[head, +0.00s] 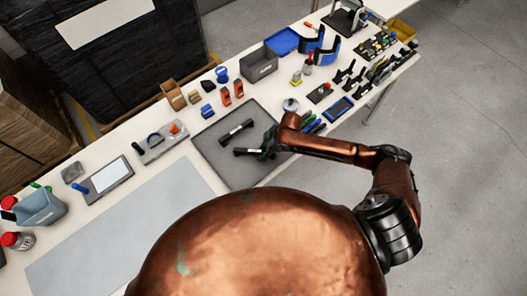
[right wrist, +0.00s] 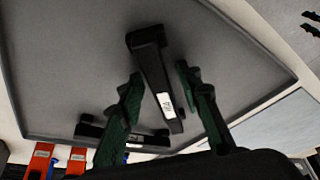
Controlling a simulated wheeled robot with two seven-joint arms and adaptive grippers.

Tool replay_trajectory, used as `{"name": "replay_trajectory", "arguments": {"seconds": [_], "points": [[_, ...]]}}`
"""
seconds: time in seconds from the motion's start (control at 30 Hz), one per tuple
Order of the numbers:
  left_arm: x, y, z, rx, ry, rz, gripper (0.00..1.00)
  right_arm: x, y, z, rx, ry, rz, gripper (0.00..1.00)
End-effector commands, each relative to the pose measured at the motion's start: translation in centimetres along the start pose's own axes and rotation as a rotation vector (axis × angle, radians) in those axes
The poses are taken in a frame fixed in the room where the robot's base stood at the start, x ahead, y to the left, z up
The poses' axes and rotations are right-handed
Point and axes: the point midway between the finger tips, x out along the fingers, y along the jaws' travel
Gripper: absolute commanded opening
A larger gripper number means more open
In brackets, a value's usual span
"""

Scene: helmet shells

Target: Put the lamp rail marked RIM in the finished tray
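Two dark lamp rails with white labels lie on a grey tray (head: 210,150). The farther rail (head: 236,131) also shows low in the right wrist view (right wrist: 122,137). The nearer rail (head: 246,151) has its end at my right gripper (head: 268,149). In the right wrist view this rail (right wrist: 152,66) lies between the green fingers of my right gripper (right wrist: 160,75), with gaps on both sides. The gripper is open. The label lettering is too small to read surely, so I cannot tell which rail is marked RIM. My left gripper is not in view.
A grey bin (head: 258,63) and a blue tray (head: 283,41) stand behind; I cannot tell which is the finished tray. Orange-red parts (head: 226,97) and a blue-framed item (head: 338,109) flank the grey tray. A pale mat (head: 120,230) at left is clear.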

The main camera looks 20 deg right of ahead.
Motion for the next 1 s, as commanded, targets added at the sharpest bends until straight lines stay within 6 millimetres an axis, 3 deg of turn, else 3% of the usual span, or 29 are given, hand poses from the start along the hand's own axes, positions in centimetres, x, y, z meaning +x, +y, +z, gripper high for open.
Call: {"name": "replay_trajectory", "arguments": {"seconds": [0.27,0.7,1.0], "points": [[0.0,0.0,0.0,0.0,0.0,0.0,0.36,-1.0,0.1,-0.1,-0.001,0.002,0.001,0.32],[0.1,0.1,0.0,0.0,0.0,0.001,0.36,-9.5,0.1,0.0,-0.001,0.0,0.002,0.32],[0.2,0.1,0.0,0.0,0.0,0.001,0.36,-12.1,0.0,-0.1,0.001,0.001,-0.001,0.32]]}}
